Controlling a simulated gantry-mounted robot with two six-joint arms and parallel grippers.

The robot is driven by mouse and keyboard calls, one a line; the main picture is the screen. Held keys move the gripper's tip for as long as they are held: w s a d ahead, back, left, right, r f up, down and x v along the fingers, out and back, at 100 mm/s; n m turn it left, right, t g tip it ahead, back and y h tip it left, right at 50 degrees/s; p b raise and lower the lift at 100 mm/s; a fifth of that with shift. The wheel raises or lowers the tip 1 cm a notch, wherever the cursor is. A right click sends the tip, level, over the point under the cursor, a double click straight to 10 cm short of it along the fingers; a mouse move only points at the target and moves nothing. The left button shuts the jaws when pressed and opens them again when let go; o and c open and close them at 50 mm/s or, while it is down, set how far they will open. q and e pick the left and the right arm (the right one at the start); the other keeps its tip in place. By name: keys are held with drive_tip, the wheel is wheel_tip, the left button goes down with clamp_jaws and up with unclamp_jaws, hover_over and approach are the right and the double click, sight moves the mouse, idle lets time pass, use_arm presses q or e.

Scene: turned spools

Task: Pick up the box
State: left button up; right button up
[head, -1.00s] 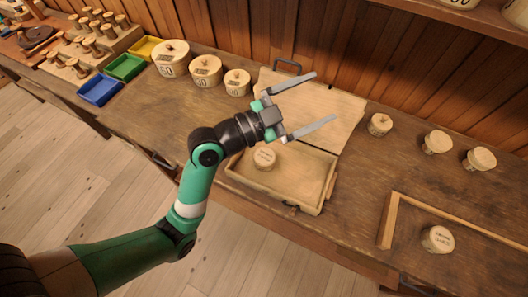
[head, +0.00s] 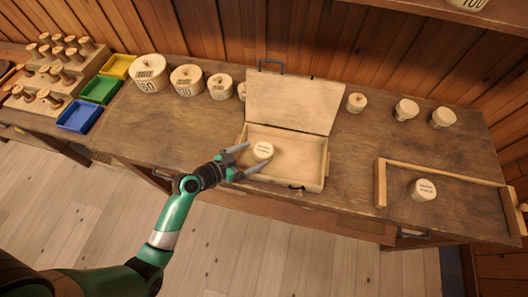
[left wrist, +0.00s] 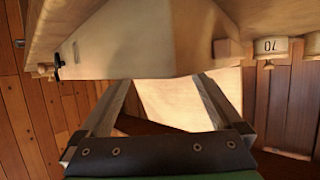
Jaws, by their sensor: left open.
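The wooden box (head: 312,183) stands near the front edge of the bench with its lid (head: 290,100) open toward the back wall. A dark handle (head: 271,65) shows at the lid's far edge. One round wooden piece (head: 263,150) lies inside, toward the left. My left gripper (head: 256,155) is open at the box's left front, its fingers pointing toward the box and nothing between them. In the left wrist view, both fingers (left wrist: 165,85) are spread and pale wood of the box (left wrist: 140,40) fills the upper middle. Whether they touch it cannot be told. My right gripper is not in view.
Several round lidded tubs (head: 187,80) stand behind the box to the left, and smaller ones (head: 405,109) to the right. A wooden frame (head: 380,185) with a round piece (head: 423,190) is at the right. Coloured trays (head: 100,89) and a peg rack (head: 45,75) are at the left.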

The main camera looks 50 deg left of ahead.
sight(260, 152)
use_arm(q)
drive_tip(key=shift+b+x, duration=0.5)
drive_tip(key=shift+x, duration=2.3)
drive_tip(key=shift+s, duration=0.1)
drive_tip(key=shift+c, duration=0.3)
drive_tip(key=c, duration=1)
